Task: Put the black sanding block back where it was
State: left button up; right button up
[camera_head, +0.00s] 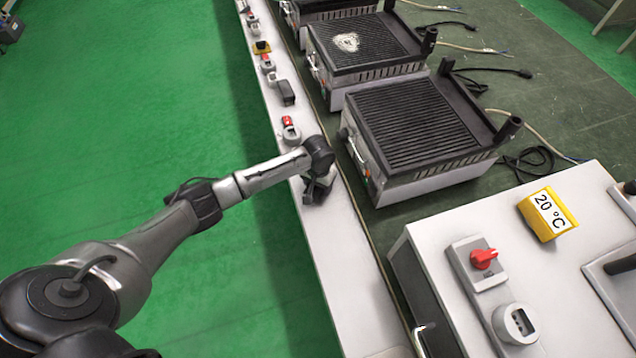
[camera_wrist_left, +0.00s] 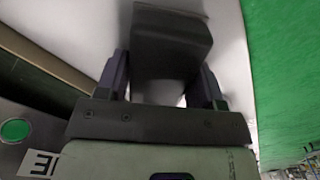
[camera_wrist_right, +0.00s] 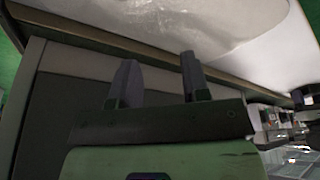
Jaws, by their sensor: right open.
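My left gripper (camera_head: 318,192) is low over the white ledge, in front of the nearest grill. In the left wrist view, a black block (camera_wrist_left: 172,42) sits between the fingers of this gripper (camera_wrist_left: 160,85), which seem to press on both its sides. In the head view, this block is mostly hidden by the gripper and arm. Another dark block (camera_head: 286,92) lies farther up the ledge. My right gripper (camera_wrist_right: 158,80) shows only in its own wrist view, open and empty, near a pale surface and a dark panel.
Ribbed grills (camera_head: 415,122) stand in a row right of the white ledge (camera_head: 345,265). Red-knobbed switches (camera_head: 290,128) sit along it. A white cabinet (camera_head: 450,220) at the lower right carries a yellow 20 °C sign (camera_head: 546,214). Green floor (camera_head: 120,110) is open at left.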

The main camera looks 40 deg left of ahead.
pick_arm(q)
jog(key=o, duration=0.4)
jog(key=shift+r, duration=0.1)
